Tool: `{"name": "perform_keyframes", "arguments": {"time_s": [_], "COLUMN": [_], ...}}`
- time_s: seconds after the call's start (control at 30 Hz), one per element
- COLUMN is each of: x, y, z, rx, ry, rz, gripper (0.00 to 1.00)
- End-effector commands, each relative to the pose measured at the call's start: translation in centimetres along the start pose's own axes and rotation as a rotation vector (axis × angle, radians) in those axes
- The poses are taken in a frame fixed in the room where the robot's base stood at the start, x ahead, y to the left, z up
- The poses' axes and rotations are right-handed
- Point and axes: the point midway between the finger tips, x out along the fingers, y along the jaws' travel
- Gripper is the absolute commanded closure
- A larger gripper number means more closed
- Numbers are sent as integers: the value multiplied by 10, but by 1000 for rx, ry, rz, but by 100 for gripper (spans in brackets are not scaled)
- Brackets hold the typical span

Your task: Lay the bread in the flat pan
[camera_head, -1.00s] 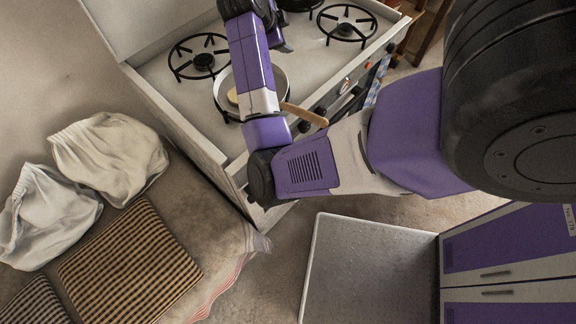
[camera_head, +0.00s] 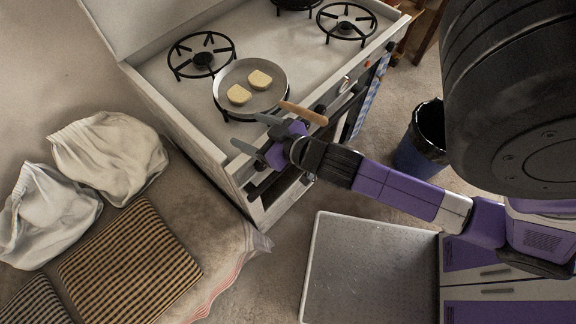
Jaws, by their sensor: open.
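The flat pan (camera_head: 252,103) is a round grey pan with a wooden handle (camera_head: 303,113). It sits on the front left burner of the stove. Two pale yellow pieces of bread lie inside it and look flat: one left of centre (camera_head: 239,94) and one toward the upper right (camera_head: 260,79). They are apart from each other. My gripper (camera_head: 253,132) is open and empty, with its fingers pointing left over the stove's front edge. It is below the pan in the picture, near the handle, and apart from the bread.
The stove (camera_head: 180,103) has further black burners, one at the back left (camera_head: 202,56) and one at the right (camera_head: 346,24). A dark pot (camera_head: 297,4) shows at the top edge. A lined bin (camera_head: 420,142) stands right of the stove. White sacks (camera_head: 108,155) and a checked cushion (camera_head: 128,262) lie at left.

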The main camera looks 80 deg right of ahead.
Motion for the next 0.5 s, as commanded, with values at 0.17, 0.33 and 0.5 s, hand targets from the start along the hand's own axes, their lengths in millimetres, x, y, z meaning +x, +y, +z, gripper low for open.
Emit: {"name": "perform_keyframes", "arguments": {"time_s": [0.17,0.33,0.5], "x": [-80,-152,-196], "y": [-60,-98,-114], "z": [16,7,-8], "rx": [-91,-118,-118], "ry": [5,43,77], "rz": [-209,-345,-399], "gripper": [29,29,29]}}
